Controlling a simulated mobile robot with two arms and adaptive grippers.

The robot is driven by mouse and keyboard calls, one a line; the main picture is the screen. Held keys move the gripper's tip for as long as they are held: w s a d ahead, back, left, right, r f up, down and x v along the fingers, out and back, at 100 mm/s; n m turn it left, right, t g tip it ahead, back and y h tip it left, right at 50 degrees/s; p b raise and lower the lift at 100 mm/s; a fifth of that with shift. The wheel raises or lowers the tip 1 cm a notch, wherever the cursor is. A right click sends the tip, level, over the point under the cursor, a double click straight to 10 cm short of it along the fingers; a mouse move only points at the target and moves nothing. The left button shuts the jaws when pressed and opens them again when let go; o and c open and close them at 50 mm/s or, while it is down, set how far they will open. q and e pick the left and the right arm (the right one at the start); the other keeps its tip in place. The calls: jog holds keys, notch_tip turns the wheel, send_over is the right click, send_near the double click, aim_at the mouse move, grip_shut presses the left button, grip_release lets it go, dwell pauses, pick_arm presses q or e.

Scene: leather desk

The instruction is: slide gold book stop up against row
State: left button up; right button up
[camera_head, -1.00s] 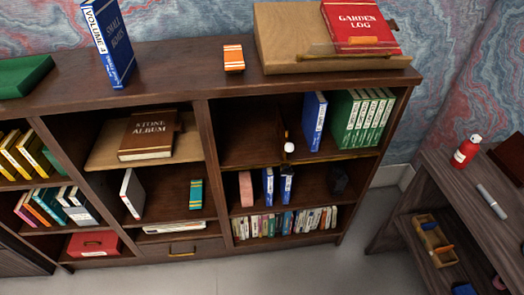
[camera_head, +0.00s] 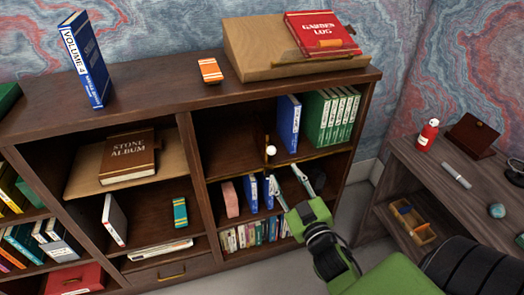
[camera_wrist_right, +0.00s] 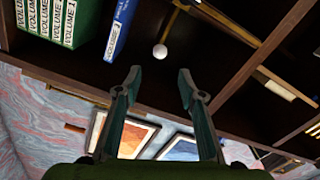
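The gold book stop (camera_head: 267,141) stands upright in the upper right shelf bay, with a white knob (camera_head: 271,151) at its front. The row is several green volumes (camera_head: 330,118) with a blue volume (camera_head: 288,124) at its left end. A gap separates the stop from the blue volume. A gold rail (camera_head: 310,155) runs along the shelf's front edge. My right gripper (camera_head: 286,178) is open and empty, in front of and below that edge. In the right wrist view, the open fingers (camera_wrist_right: 160,78) point toward the white knob (camera_wrist_right: 159,52). My left gripper is not in view.
The lower bay holds a pink book (camera_head: 230,199) and small blue books (camera_head: 251,192), partly near my gripper. The cabinet top carries a blue book (camera_head: 85,60) and a red book (camera_head: 321,35). A side table (camera_head: 400,170) stands at right. The shelf left of the stop is clear.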

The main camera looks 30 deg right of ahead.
aim_at(273, 153)
jog(key=p+x, duration=0.1)
jog(key=x, duration=1.2)
jog(key=shift+f, duration=0.1)
jog(key=shift+d, duration=0.1)
grip_shut()
